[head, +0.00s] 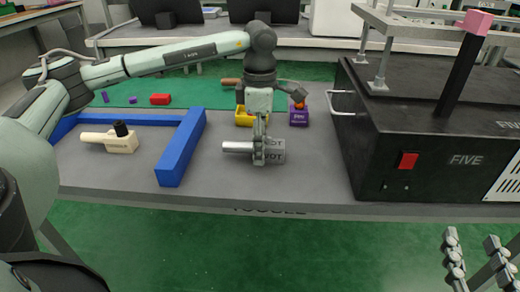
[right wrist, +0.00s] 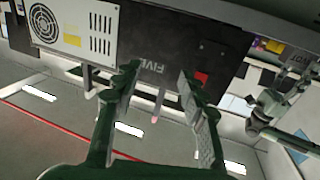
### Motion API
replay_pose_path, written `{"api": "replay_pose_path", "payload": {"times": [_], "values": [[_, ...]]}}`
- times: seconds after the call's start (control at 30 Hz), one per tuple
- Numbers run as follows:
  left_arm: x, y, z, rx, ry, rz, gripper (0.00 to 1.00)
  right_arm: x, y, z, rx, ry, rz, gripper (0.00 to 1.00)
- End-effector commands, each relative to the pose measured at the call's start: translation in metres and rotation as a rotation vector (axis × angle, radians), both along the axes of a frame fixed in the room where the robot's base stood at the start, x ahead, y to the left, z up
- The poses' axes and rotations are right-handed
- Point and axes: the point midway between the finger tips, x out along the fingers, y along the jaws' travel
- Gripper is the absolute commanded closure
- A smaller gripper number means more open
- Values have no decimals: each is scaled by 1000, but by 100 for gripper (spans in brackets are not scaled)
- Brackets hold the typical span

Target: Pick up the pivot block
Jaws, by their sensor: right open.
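The pivot block (head: 276,148) is a grey block with dark lettering and a silver cylinder sticking out to its left. It lies on the grey table in the middle of the head view. My left gripper (head: 260,159) points straight down at it, with its fingers over the front of the block and hiding part of it. I cannot tell whether the fingers are closed on it. My right gripper (head: 478,264) is open and empty at the lower right, in front of the table; it also shows in the right wrist view (right wrist: 158,72).
A cream toggle block (head: 120,142) lies at left by a blue frame (head: 182,148). A black machine (head: 430,130) marked FIVE fills the right side. Table between pivot block and machine is clear.

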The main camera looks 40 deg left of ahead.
Motion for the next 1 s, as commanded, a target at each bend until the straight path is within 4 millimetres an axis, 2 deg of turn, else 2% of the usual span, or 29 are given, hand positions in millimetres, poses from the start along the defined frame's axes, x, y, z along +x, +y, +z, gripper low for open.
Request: {"api": "replay_pose_path", "payload": {"times": [0.03, 0.43, 0.77, 0.9, 1.0], "values": [[0, 0, 0, 0, 0, 0, 51, 0, 0, 0, 0, 0, 0, 58], [0, 0, 0, -1, 1, 0, 100, 0, 0, 0, 0, 0, 0, 58], [0, 0, 5, -1, -1, 0, 100, 0, 0, 0, -3, 5, 0, 58], [1, -1, 18, -1, -2, 0, 100, 1, -2, -5, -14, 29, -5, 58], [1, 0, 35, -2, -3, 0, 100, 1, -10, -19, -42, 85, -20, 58]]}}
